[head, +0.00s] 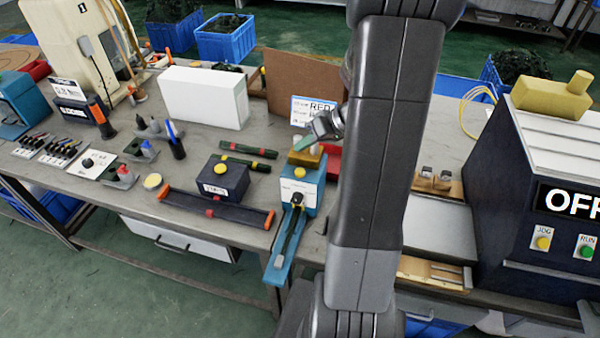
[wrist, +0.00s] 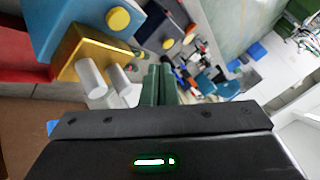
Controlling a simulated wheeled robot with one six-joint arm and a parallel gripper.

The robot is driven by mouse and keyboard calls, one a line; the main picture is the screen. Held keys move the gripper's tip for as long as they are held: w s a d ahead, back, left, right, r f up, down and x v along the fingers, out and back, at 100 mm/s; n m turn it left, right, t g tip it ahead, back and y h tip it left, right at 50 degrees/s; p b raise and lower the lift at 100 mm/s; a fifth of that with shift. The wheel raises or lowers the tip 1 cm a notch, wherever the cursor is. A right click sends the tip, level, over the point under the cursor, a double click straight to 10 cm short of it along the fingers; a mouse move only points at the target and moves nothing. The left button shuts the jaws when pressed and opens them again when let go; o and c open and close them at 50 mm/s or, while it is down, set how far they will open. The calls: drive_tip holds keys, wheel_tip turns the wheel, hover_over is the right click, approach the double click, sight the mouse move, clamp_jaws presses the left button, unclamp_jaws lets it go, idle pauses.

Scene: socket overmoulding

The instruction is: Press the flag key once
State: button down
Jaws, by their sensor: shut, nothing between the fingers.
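No key marked with a flag can be made out; the labels are too small to read. A blue device (head: 312,198) with a round yellow button (head: 299,172) stands near the table's front edge. Its button also shows in the wrist view (wrist: 118,19). A dark box (head: 235,185) with another yellow button (head: 220,168) stands to its left; that button shows in the wrist view too (wrist: 168,44). My gripper (head: 303,145) is above the back of the blue device, by a brass-coloured block (wrist: 95,48) with pale pegs. Its green fingers (wrist: 158,85) are shut and empty.
A white box (head: 204,97) and a brown panel (head: 290,85) stand behind. A dark bar with orange ends (head: 215,208) lies in front of the dark box. A machine with an OFF display (head: 535,165) stands right. My arm hides part of the bench.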

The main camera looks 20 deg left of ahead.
drive_tip(key=b, duration=0.3)
hover_over(304, 172)
wheel_tip(304, 172, down, 5)
drive_tip(key=shift+w+f, duration=0.1)
drive_tip(key=shift+f, duration=0.05)
drive_tip(key=shift+f+b, duration=0.45)
drive_tip(key=shift+f, duration=0.1)
idle(1.4)
drive_tip(key=shift+f+b, duration=0.3)
drive_tip(key=shift+b, duration=0.45)
drive_tip(key=shift+f+b, duration=0.4)
drive_tip(key=shift+b, duration=0.2)
drive_tip(key=shift+r, duration=0.15)
idle(0.5)
drive_tip(key=shift+r, duration=0.7)
drive_tip(key=shift+r+p, duration=0.1)
drive_tip(key=shift+p, duration=0.2)
